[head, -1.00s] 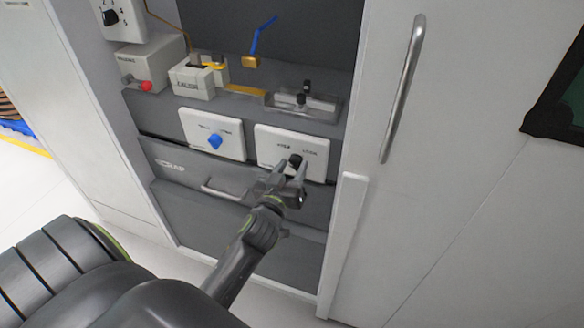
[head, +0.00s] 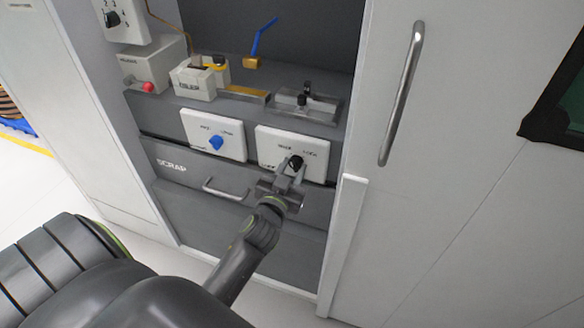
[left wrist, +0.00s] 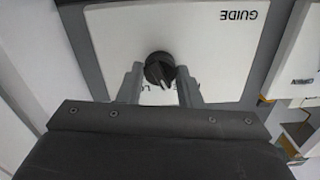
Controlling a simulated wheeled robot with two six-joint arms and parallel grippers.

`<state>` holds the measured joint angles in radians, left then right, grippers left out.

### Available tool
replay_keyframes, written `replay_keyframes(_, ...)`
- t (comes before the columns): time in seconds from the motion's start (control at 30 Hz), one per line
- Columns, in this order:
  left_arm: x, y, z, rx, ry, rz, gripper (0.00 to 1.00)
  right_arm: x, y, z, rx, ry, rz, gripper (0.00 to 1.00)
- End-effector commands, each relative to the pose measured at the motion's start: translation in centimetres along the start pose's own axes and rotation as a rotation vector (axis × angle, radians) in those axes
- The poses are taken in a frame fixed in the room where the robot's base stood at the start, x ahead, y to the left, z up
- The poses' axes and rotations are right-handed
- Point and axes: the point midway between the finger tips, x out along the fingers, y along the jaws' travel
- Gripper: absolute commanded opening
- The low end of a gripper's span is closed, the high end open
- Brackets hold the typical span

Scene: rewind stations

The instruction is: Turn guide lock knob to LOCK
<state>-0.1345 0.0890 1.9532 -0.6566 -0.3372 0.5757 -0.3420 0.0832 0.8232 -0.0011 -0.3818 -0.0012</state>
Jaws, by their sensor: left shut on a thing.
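The black guide lock knob (head: 295,163) sits on a white panel (head: 265,142) on the cabinet front, right of the panel with the blue knob. My left gripper (head: 290,173) reaches it from below, with its fingers at the knob. In the left wrist view, the black knob (left wrist: 160,68) is between the two fingers of my left gripper (left wrist: 158,84), shut on it. Its white mark points down in that view, toward partly hidden lettering. The word GUIDE is upside down there. My right gripper is not in view.
The blue knob (head: 216,142) is on a panel to the left. A scrap drawer with a bar handle (head: 225,192) is below. A shelf above holds a small clamp-like fixture (head: 305,100) and boxes. A tall door handle (head: 402,95) stands at the right.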

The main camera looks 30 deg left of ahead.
Motion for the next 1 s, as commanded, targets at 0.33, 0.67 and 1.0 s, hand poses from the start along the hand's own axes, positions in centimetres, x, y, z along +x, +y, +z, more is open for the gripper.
replay_keyframes(0.33, 0.0, 0.0, -0.2, 0.329, 0.0, 0.0, 0.09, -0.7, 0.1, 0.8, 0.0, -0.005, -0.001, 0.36)
replay_keyframes(0.67, 0.0, 0.0, -0.2, 0.643, 0.001, 0.0, 0.09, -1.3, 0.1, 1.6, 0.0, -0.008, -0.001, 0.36)
replay_keyframes(1.0, 0.0, 0.1, -0.2, 0.946, 0.002, 0.0, 0.09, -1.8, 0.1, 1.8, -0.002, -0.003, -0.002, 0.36)
